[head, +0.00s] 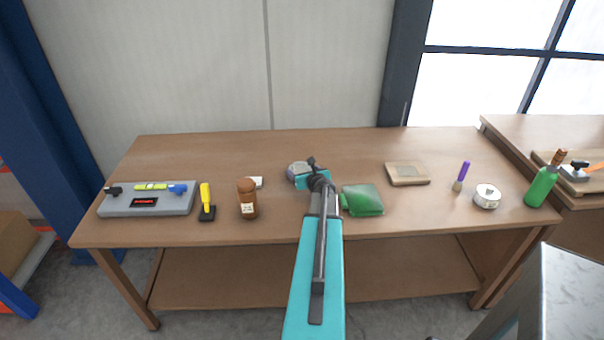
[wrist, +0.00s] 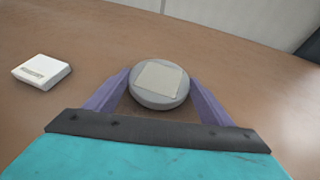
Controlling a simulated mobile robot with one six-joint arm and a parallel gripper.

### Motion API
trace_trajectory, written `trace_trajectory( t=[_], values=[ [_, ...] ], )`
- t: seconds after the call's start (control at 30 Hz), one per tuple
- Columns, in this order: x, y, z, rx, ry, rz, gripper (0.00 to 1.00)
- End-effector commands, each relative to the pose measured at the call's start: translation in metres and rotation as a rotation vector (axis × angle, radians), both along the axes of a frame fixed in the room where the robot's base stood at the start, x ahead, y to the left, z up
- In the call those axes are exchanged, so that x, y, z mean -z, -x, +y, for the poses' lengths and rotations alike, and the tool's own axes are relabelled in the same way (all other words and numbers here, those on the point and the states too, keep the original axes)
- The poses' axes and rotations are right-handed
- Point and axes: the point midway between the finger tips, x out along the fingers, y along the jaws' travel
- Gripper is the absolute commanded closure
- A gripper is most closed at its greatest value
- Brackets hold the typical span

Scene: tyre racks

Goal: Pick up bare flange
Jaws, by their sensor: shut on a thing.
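The bare flange (wrist: 158,84) is a grey round disc with a pale square label on top. In the wrist view it sits between the two purple fingers of my gripper (wrist: 158,92), which are shut on it from both sides. In the head view the flange (head: 296,168) shows at the back middle of the table, partly hidden by my teal gripper (head: 300,176). I cannot tell whether it rests on the wood or is slightly raised.
A small white box (wrist: 42,71) lies left of the flange. The wooden table (head: 400,145) also holds a brown bottle (head: 247,199), a green cloth-like item (head: 362,199), a tan block (head: 408,173) and a white round item (head: 487,196). The table's back middle is mostly clear.

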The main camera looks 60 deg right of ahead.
Motion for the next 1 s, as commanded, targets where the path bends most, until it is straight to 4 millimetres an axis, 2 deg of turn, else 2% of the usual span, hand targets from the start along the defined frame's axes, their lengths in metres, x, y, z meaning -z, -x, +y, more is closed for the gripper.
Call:
trace_trajectory(
  t=[0.27,0.7,1.0],
  values=[
    [-0.031,0.001,0.001,0.001,0.003,-0.001,0.56],
    [-0.033,0.068,0.031,0.003,0.000,-0.001,0.56],
    [-0.038,0.105,0.046,0.002,0.000,-0.002,0.56]
  ],
)
